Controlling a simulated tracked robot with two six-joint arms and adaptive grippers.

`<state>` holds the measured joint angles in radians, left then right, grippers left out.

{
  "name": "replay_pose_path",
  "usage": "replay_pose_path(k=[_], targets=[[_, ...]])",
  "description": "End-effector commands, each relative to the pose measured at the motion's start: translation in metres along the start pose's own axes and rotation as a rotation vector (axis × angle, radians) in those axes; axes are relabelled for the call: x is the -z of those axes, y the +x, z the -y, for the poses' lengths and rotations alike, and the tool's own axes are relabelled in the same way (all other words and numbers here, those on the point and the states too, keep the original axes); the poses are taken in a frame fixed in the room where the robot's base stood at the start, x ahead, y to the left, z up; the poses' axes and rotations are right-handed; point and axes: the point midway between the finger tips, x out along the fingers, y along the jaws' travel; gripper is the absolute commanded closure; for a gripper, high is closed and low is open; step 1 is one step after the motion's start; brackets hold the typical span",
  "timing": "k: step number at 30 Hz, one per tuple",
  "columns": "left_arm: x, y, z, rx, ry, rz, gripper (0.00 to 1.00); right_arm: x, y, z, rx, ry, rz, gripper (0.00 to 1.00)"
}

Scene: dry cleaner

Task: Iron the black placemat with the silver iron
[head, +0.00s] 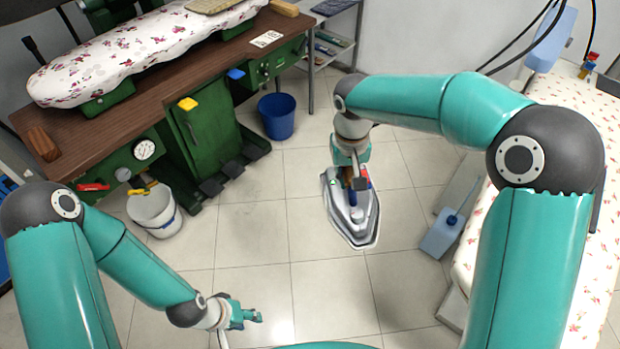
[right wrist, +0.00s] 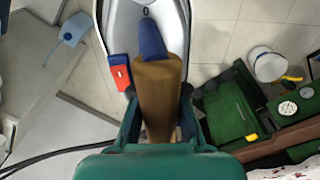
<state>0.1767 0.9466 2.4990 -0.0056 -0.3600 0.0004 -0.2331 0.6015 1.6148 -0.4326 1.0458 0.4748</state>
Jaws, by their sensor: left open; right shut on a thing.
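The silver iron (head: 352,222) hangs from my right gripper (head: 353,172) over the tiled floor, in the middle of the head view. Its tip points toward the bottom of the picture. In the right wrist view the brown and blue handle (right wrist: 158,85) is between my right gripper's fingers, and the silver body (right wrist: 120,22) shows beyond it. My left gripper (head: 245,316) is open and empty, low over the floor. I cannot pick out the black placemat for certain; a dark flat cloth (head: 334,6) lies on the shelf at the top.
A flowered ironing board (head: 140,45) stands on the brown table (head: 160,90) at left, with a tan item (head: 212,5) on it. Another flowered board (head: 590,120) is at right.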

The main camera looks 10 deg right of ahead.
Motion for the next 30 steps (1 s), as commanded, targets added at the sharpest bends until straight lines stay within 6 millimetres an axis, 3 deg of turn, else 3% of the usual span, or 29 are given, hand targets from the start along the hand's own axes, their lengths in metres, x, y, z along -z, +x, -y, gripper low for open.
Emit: replay_pose_path(k=[30], targets=[[0.0,-0.001,0.0,0.0,0.0,0.0,0.58,0.004,-0.005,0.01,0.003,0.001,-0.01,1.0]])
